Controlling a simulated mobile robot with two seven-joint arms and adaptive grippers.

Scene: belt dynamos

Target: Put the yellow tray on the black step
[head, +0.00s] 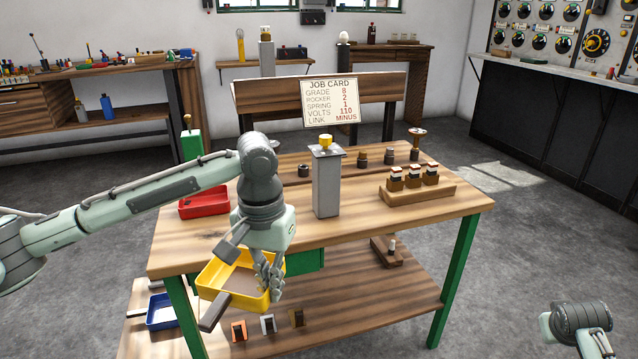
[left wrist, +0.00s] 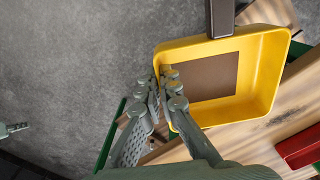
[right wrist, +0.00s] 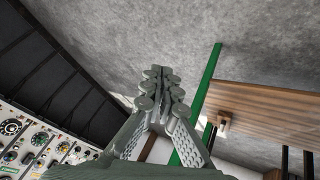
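The yellow tray (head: 233,280) has a brown inner floor and a dark handle (head: 215,313). In the head view it is in the air at the table's front left edge, above the lower shelf. My left gripper (head: 268,280) is shut on the tray's side wall. The left wrist view shows its fingers (left wrist: 163,90) at the rim of the tray (left wrist: 262,75). My right gripper (right wrist: 163,75) is shut and empty, away from the table; in the head view only its wrist shows at bottom right. I cannot make out a black step.
A blue tray (head: 162,310) lies low at left. Small coloured holders stand on the lower shelf (head: 350,310).

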